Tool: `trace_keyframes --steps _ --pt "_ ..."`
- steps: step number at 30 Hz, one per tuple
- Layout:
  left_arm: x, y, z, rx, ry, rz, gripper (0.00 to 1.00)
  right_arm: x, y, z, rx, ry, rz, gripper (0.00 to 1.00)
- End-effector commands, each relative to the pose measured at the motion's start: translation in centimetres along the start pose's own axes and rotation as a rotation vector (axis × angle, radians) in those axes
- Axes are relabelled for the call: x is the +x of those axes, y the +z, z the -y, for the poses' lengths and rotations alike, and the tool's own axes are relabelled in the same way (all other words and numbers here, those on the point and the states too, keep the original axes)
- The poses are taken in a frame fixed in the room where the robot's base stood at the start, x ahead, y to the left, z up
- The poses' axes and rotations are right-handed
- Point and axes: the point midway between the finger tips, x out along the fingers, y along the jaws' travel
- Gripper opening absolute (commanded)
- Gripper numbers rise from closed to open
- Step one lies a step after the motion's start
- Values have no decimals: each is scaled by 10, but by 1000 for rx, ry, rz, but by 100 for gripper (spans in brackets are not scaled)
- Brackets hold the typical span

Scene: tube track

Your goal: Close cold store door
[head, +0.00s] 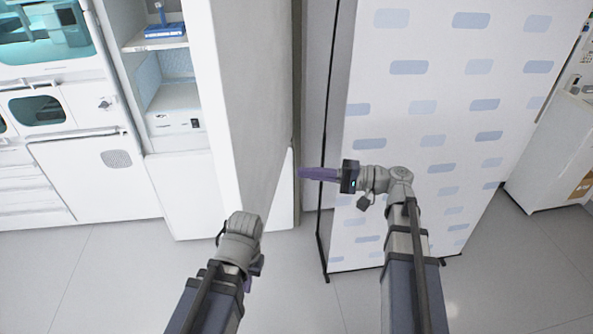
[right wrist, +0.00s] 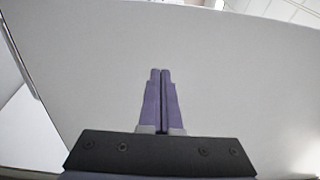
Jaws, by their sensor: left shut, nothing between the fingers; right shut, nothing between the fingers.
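A tall grey panel (head: 253,75) with a white edge stands upright left of centre in the head view; it looks like the cold store door, but I cannot tell for sure or see its hinge. My right gripper (head: 305,173) is shut and empty, its purple fingers pointing left toward the panel. In the right wrist view, the shut fingers (right wrist: 160,90) lie before a broad, plain grey surface (right wrist: 235,75); I cannot tell whether they touch it. My left gripper (head: 257,266) is low in front of the panel, mostly hidden behind its own wrist, fingers not clearly visible.
A white screen with blue patches (head: 430,105) stands close behind my right arm. White shelving (head: 175,98) and cabinets (head: 95,175) are at the left. A white appliance (head: 555,150) stands at the far right. The grey floor (head: 110,275) at lower left is clear.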

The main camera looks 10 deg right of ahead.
Motion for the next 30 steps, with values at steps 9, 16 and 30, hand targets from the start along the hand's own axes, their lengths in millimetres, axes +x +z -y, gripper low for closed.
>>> trace_keyframes --steps 9,16,30 --pt "0 0 0 0 0 0 0 67 1 0 0 1 6 0" --pt "0 0 0 0 0 0 0 103 1 0 0 1 3 0" --pt "0 0 0 0 0 0 0 120 0 0 0 1 0 0"
